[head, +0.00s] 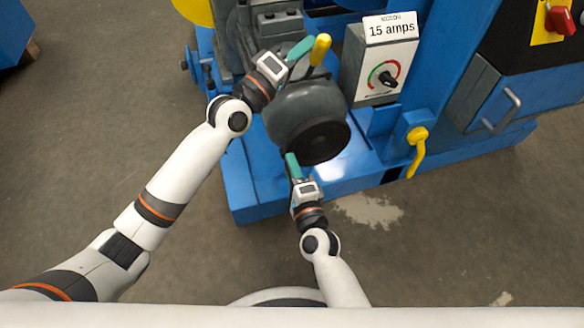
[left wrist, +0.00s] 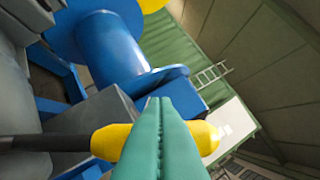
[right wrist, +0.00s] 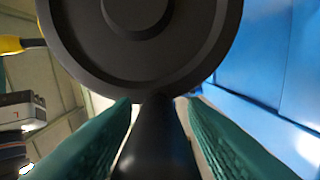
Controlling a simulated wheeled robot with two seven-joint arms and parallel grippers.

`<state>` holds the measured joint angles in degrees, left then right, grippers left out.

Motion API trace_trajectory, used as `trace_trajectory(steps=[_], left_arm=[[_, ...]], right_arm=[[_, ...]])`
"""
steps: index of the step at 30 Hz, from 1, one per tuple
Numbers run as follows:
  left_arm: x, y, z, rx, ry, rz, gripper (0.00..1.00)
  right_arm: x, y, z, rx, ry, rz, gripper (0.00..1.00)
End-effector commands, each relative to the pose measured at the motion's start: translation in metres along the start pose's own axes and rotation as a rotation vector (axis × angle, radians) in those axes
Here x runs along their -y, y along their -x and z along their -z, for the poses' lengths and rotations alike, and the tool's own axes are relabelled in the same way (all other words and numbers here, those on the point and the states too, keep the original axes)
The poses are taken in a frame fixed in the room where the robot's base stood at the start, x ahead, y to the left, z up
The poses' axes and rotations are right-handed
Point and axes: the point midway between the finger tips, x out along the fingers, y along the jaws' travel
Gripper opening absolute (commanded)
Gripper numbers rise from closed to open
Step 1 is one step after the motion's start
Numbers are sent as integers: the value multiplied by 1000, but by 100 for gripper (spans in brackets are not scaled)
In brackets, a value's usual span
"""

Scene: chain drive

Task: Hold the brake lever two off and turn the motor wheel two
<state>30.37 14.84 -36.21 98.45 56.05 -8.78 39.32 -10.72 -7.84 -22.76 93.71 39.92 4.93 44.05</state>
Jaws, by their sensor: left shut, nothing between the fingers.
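The brake lever with a yellow grip (head: 319,50) stands tilted above the grey motor. In the left wrist view its yellow grip (left wrist: 108,142) passes behind my closed left fingers. My left gripper (head: 301,49) is shut and empty, right beside the grip; I cannot tell whether they touch. The black motor wheel (head: 318,143) is on the motor's near end and fills the top of the right wrist view (right wrist: 75,30). My right gripper (head: 291,160) is at the wheel's lower left edge. Its fingers are apart, with the wheel's black handle (right wrist: 158,140) between them.
A white box marked 15 amps (head: 388,55) with a dial stands right of the motor. Another yellow handle (head: 417,150) hangs on the blue frame further right. A blue cabinet with a red switch (head: 560,20) is at the far right. The floor in front is clear.

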Motion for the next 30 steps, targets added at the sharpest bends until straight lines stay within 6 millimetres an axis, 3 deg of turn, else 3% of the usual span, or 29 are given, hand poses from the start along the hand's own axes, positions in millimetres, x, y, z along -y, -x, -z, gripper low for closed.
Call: trace_trajectory(steps=[1, 9, 13, 24, 30], left_arm=[[-2, 0, 9, -18, 6, -7, 0], [-2, 0, 9, -18, 6, -7, 0], [-2, 0, 9, -18, 6, -7, 0], [-2, 0, 9, -18, 6, -7, 0], [-2, 0, 9, -18, 6, -6, 0]], right_arm=[[0, 0, 0, 1, 1, -1, 45], [0, 0, -1, 2, 2, -2, 45], [1, 11, -1, 2, 3, 0, 45], [2, 86, 0, 0, 4, 3, 45], [1, 112, 0, 1, 3, 1, 45]])
